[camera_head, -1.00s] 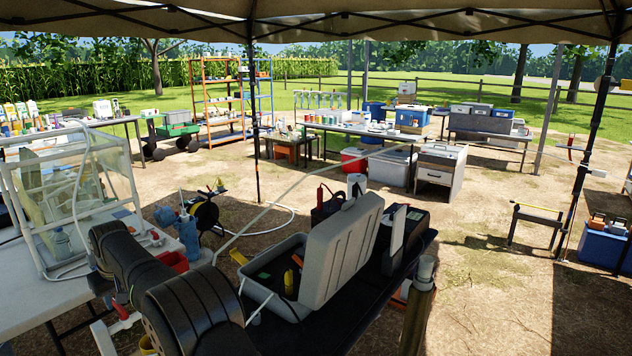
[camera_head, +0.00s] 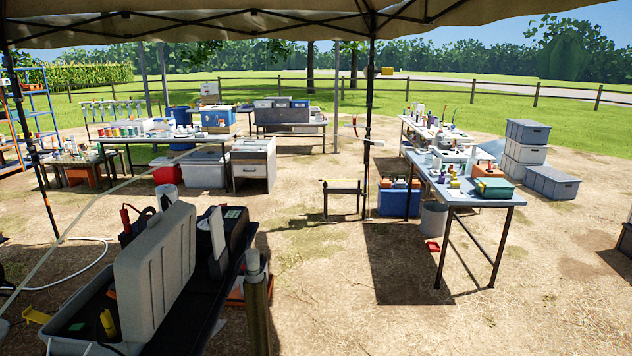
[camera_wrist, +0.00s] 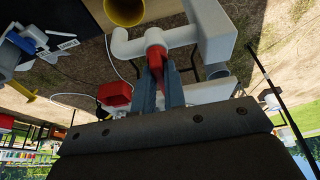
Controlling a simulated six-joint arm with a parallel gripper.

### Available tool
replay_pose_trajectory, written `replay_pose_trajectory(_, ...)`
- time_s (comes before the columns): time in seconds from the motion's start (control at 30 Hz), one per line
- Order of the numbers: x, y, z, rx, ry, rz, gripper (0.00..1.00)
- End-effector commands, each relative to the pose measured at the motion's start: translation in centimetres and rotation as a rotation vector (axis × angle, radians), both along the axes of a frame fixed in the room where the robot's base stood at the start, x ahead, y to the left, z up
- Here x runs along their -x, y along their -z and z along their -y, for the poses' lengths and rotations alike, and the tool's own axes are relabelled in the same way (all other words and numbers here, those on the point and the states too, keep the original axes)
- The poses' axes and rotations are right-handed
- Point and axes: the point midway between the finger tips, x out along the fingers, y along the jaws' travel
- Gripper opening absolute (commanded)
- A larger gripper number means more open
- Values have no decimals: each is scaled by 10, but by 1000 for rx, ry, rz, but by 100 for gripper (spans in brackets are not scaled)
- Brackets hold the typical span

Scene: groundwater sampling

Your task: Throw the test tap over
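The test tap is a red handle (camera_wrist: 155,38) on white pipework (camera_wrist: 128,46), in the upper middle of the wrist view. My gripper (camera_wrist: 162,68) reaches up to it with two narrow blue-grey fingers close together. The red handle runs down between the fingertips, and they look shut on it. The fingers hide part of the handle. The tap and my gripper are not in the head view.
A yellow funnel-like mouth (camera_wrist: 124,10) is close beside the pipe in the wrist view. In the head view, an open grey case (camera_head: 155,270) stands on a dark table at lower left. A bench (camera_head: 468,190) is on the right, with open ground between.

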Motion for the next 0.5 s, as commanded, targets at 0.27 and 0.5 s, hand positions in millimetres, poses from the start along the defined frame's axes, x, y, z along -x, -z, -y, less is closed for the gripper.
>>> replay_pose_trajectory(0.27,1,0,0,0,109,1,0)
replay_pose_trajectory(0.5,0,0,0,-1,338,1,0)
